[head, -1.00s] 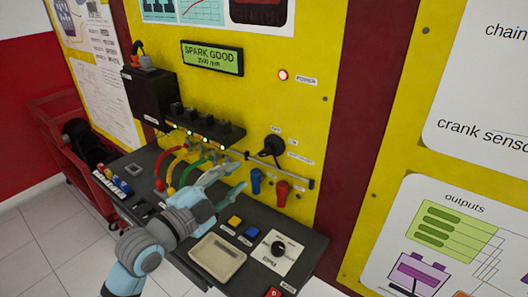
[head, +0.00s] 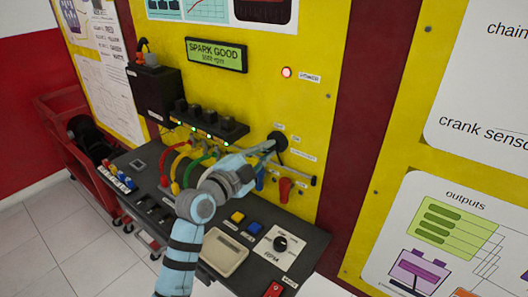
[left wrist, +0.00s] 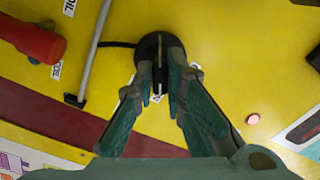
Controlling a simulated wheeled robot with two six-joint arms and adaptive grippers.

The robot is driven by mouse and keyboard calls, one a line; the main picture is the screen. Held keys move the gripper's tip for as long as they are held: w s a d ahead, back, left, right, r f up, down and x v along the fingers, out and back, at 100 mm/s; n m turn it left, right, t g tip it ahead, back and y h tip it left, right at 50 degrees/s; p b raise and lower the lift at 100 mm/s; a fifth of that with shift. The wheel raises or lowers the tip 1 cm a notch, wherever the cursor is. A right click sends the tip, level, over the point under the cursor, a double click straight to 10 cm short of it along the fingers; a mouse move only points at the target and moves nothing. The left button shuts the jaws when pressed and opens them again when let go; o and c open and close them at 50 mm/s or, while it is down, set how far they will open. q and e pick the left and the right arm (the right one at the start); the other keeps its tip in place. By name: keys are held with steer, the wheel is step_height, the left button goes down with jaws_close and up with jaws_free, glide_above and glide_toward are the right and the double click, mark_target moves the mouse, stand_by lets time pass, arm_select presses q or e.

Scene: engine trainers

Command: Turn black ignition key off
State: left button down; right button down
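The black ignition key switch (head: 277,139) is on the yellow panel, right of the row of black knobs. It shows as a round black switch in the left wrist view (left wrist: 151,42), with a thin key in its middle. My left gripper (head: 268,147) reaches to it from the left. In the left wrist view its two fingers (left wrist: 160,62) stand close on either side of the key, with a narrow gap between them. Firm contact with the key cannot be made out. My right gripper is not in view.
A red handle (head: 285,189) and a partly hidden blue one (head: 260,178) hang below the switch. A grey rod (left wrist: 96,55) runs beside the switch. Red, yellow and green cables (head: 178,165) arch left of my arm. A lit display (head: 216,55) reads SPARK GOOD.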

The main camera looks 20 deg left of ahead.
arm_select(q)
steer(key=shift+n, duration=0.3)
steer(key=shift+f+n+p, duration=0.1)
steer(key=shift+n+p, duration=2.25)
steer(key=shift+n, duration=3.35)
steer(key=c, duration=1.6)
jaws_free()
steer(key=shift+c, duration=0.2)
